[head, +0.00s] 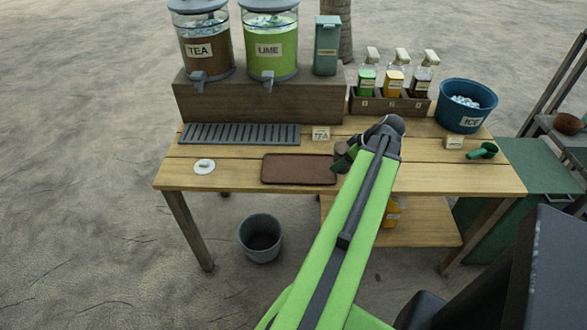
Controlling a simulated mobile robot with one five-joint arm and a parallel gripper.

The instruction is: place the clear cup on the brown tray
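The brown tray (298,169) lies flat on the wooden table near its front edge, and its visible surface is bare. My gripper (343,160) is over the tray's right end, at the end of my green arm. It is small, dark and partly covered by my arm, so I cannot tell whether it is open or shut or holds anything. I cannot make out the clear cup; my arm and gripper hide part of the table.
A white disc (204,166) lies left of the tray. Behind are a slatted drip tray (240,134), tea (205,50) and lime (270,48) dispensers, and a bottle rack (389,106). An ice bucket (466,105) and green scoop (482,151) are right. A grey bucket (260,238) stands below.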

